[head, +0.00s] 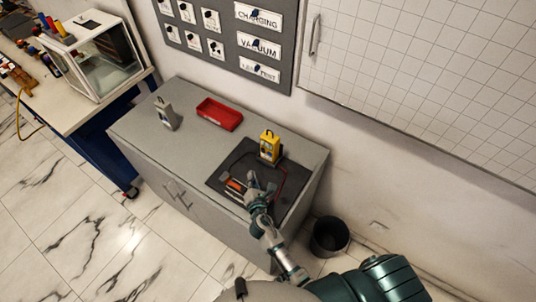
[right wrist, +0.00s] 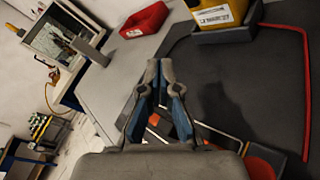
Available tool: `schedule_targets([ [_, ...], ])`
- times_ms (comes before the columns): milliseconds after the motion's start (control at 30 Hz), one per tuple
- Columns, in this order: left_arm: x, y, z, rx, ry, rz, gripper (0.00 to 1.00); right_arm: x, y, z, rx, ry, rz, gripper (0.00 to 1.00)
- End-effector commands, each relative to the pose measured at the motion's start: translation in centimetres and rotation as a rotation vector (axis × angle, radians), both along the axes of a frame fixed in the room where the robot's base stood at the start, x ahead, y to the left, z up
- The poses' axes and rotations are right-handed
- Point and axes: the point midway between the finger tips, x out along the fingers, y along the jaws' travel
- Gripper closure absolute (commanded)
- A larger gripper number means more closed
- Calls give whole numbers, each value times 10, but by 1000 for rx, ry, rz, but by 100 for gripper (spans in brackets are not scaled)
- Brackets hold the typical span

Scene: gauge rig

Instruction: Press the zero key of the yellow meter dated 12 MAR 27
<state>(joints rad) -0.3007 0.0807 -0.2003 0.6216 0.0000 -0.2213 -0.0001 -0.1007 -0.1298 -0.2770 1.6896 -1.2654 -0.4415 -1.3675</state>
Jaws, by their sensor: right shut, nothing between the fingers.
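A yellow meter (head: 270,146) stands upright on the dark mat (head: 289,198) on top of the grey cabinet. Its lower part also shows at the top of the right wrist view (right wrist: 216,12), with a pale label whose date I cannot read. I cannot make out its zero key. My right gripper (head: 262,180) is over the mat, in front of the meter and apart from it. In the right wrist view its fingers (right wrist: 161,66) are shut and empty. My left gripper is not in view.
A grey meter (head: 165,114) stands at the cabinet's left, and a red tray (head: 219,114) lies near the back. A red cable (right wrist: 304,80) runs along the mat. An orange-and-dark item (head: 236,186) lies beside my gripper. A black bin (head: 330,237) stands on the floor at right.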

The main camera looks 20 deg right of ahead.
Motion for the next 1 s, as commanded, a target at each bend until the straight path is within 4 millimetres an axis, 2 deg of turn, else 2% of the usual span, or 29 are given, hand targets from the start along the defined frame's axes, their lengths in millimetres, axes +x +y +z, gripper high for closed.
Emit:
schedule_targets([
  [300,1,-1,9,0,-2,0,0,27,-37,2,0,-2,-1,100],
  [500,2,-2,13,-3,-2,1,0,40,-54,2,-2,-1,-1,100],
  [700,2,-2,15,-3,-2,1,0,47,-63,1,0,-1,-1,100],
  [1000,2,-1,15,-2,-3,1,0,48,-64,1,0,-1,-1,100],
])
